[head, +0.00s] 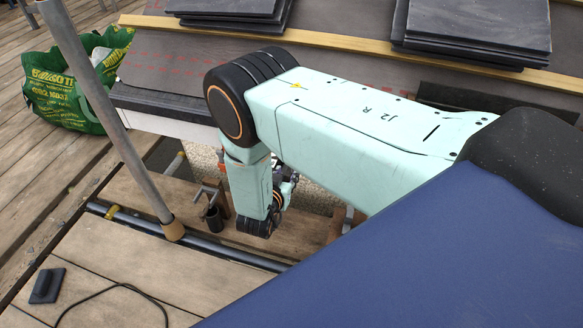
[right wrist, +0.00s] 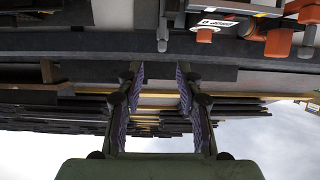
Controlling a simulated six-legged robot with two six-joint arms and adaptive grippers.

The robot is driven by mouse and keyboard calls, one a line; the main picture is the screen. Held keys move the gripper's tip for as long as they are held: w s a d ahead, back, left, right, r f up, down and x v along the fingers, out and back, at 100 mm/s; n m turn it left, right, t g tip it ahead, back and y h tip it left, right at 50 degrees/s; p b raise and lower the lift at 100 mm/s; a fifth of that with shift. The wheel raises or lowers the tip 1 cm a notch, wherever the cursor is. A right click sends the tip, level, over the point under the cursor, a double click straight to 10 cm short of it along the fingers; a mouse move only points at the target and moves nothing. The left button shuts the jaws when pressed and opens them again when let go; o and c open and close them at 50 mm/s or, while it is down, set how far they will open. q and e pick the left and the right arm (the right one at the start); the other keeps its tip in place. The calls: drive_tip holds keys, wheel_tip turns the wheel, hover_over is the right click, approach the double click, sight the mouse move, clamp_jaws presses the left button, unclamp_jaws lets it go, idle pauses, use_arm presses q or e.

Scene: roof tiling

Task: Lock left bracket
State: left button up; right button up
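My right arm reaches across the head view and bends down; its wrist hides most of the right gripper (head: 287,182). In the right wrist view my right gripper (right wrist: 158,76) has its two purple-padded fingers well apart, with nothing seen held between them. Left of the wrist in the head view, a rust-coloured and grey metal bracket (head: 211,192) with a bar handle stands at the plank edge, apart from the wrist. I cannot tell whether it is locked. Orange-red clamp parts (right wrist: 279,42) show at upper right in the right wrist view. My left gripper is out of view.
Dark tile stacks (head: 475,30) lie on the roof above a wooden batten (head: 340,42). A black cup-like piece (head: 214,219) stands below the bracket. A grey scaffold tube (head: 230,252) runs along the plank edge. A green bag (head: 70,85) is at left; a black cable (head: 110,290) lies on planks.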

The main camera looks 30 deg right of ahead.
sight(291, 165)
drive_tip(key=shift+m, duration=0.3)
drive_tip(key=b+x, duration=0.3)
drive_tip(key=x, duration=0.3)
drive_tip(key=shift+w+d, duration=0.1)
drive_tip(key=shift+w, duration=0.25)
drive_tip(key=shift+b+x, duration=0.35)
drive_tip(key=shift+x, duration=0.4)
drive_tip(key=shift+r, duration=0.15)
drive_tip(key=shift+c, duration=0.3)
clamp_jaws()
